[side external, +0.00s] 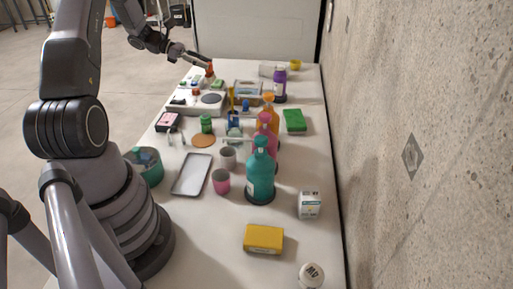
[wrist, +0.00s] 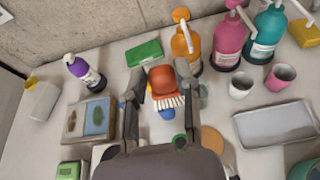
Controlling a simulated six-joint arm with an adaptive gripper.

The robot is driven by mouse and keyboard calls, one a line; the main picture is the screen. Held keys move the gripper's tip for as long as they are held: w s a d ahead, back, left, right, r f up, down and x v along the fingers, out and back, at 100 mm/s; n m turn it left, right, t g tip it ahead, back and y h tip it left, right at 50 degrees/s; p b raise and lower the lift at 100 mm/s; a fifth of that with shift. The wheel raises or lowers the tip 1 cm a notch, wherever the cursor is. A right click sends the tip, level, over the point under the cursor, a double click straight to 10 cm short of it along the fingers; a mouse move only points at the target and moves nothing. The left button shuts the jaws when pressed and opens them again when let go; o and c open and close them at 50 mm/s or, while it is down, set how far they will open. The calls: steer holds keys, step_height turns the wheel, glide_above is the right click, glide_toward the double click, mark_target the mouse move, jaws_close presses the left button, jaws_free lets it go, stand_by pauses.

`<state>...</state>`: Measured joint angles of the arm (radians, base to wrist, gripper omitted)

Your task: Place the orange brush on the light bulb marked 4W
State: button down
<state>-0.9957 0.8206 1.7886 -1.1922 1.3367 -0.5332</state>
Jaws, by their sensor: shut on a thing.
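The orange brush (wrist: 162,79) with pale bristles is between the two fingers of my gripper (wrist: 165,92) in the wrist view. My gripper is shut on it. In the side view my gripper (side external: 204,60) is at the far left end of the table, with the orange brush (side external: 210,69) at its tip, above the tabletop items. A white round bulb (side external: 311,274) lies at the near right corner of the table. The marking on it looks like 4W, seen upside down. It is far from my gripper and does not show in the wrist view.
Teal (side external: 260,175), pink (side external: 265,137) and orange (side external: 269,107) pump bottles stand mid-table. A yellow box (side external: 264,238) and a small white carton (side external: 310,204) lie near the bulb. A grey tray (side external: 178,188) is at the left. The wall borders the right side.

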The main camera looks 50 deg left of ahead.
steer(key=r, duration=0.6)
steer(key=shift+w+d+r, duration=0.1)
steer(key=shift+d+r, duration=0.25)
steer(key=shift+r, duration=0.05)
steer(key=s+d+m+g+h, duration=0.15)
steer(key=d+m+g, duration=0.35)
steer(key=d, duration=0.9)
steer(key=d+m+g+h, duration=0.2)
steer(key=d+m+g, duration=0.2)
steer(key=d, duration=1.1)
steer(key=s+d+m+g+y, duration=0.4)
steer(key=s+d+m+g, duration=0.55)
steer(key=s+d, duration=0.8)
glide_above(313, 265)
steer(key=shift+n+g+h, duration=0.25)
steer(key=shift+h, duration=0.1)
steer(key=shift+f, duration=9.15)
